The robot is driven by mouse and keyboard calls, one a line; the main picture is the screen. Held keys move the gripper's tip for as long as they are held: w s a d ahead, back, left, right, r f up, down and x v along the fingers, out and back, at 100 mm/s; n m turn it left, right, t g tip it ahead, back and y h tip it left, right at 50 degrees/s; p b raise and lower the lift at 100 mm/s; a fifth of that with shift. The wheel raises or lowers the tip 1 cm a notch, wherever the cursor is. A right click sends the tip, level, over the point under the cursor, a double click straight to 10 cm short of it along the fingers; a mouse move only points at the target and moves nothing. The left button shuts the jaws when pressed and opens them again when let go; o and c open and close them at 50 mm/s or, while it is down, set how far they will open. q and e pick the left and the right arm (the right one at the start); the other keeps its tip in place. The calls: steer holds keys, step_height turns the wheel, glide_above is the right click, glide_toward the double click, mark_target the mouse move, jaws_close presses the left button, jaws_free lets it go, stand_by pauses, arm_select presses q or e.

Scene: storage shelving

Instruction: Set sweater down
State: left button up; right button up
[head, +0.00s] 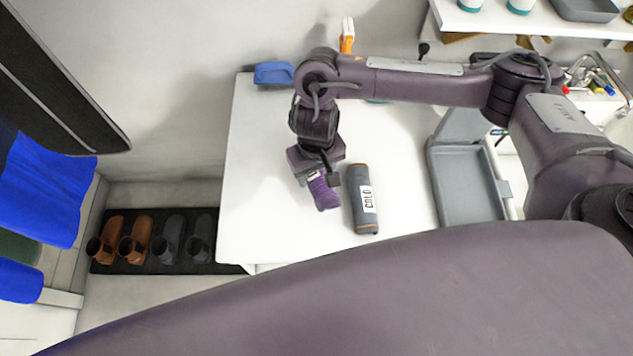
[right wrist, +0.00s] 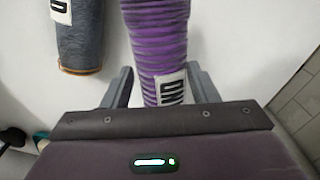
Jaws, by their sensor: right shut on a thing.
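A purple ribbed rolled sweater (head: 324,194) with a white label is at my right gripper (head: 318,177), over the left part of the white table (head: 270,220). In the right wrist view the purple sweater (right wrist: 160,45) stretches away between the two fingers of the right gripper (right wrist: 163,85), which is shut on it. I cannot tell whether the sweater touches the tabletop. My left gripper is not in view.
A dark grey roll labelled "COLD" (head: 362,200) lies on the table just right of the sweater. A grey tray (head: 463,210) is further right. A blue object (head: 273,73) is at the back left corner. Shoes (head: 135,238) stand on a dark mat on the floor left.

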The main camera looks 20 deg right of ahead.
mark_target(316, 182)
step_height(316, 182, down, 4)
steer(key=shift+f+b, duration=0.2)
steer(key=shift+b, duration=0.75)
steer(key=shift+r, duration=0.1)
steer(key=o, duration=1.3)
steer(key=shift+c, duration=0.2)
